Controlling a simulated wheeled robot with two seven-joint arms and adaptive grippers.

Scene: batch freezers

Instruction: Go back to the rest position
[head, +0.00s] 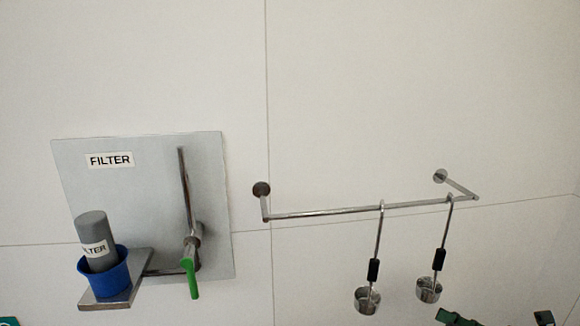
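Two dark green-and-black tips at the bottom right edge of the head view look like the fingertips of my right gripper (499,319). They stand apart with bare wall between them, and nothing shows held there. The rest of that gripper is cut off by the frame.
A metal FILTER panel (125,200) with a green-handled lever (190,277) is on the left. Its shelf (108,302) bears a blue cup (105,278) with a grey filter cylinder (91,226) in it. Two ladles (367,299) (428,289) hang from a wall rail (325,213). The upper wall is bare.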

